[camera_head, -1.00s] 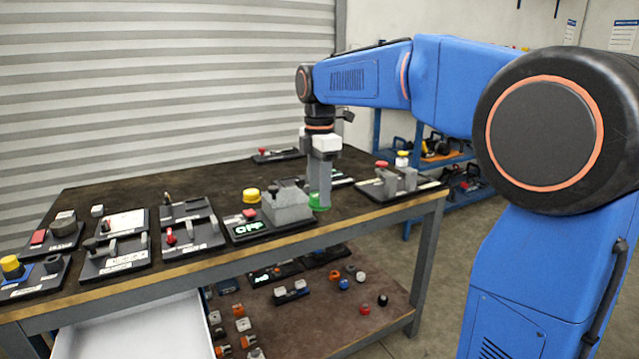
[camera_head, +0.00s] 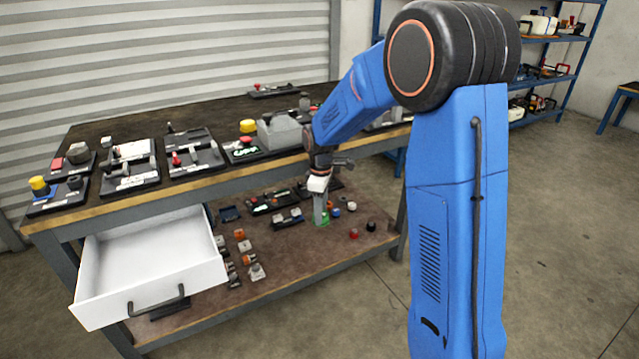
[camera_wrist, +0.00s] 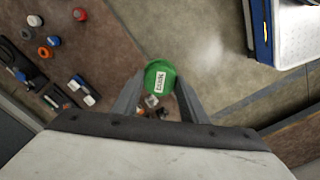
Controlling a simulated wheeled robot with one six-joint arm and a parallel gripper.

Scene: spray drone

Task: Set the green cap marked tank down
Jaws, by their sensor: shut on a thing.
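My gripper (camera_head: 321,212) is shut on the green cap (camera_head: 322,219), reaching down in front of the workbench over its lower shelf (camera_head: 290,256). In the wrist view, the green cap (camera_wrist: 160,77) sits between the fingertips, with a white label facing the camera; its print is too small to read surely. The cap appears to be above the brown shelf; whether it touches the shelf cannot be told.
An open white drawer (camera_head: 150,265) juts out at the left. Several small caps and fittings lie on the lower shelf, among them a red cap (camera_head: 354,233) and a black cap (camera_head: 371,227). The shelf's front middle is bare. Control panels fill the benchtop (camera_head: 110,128).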

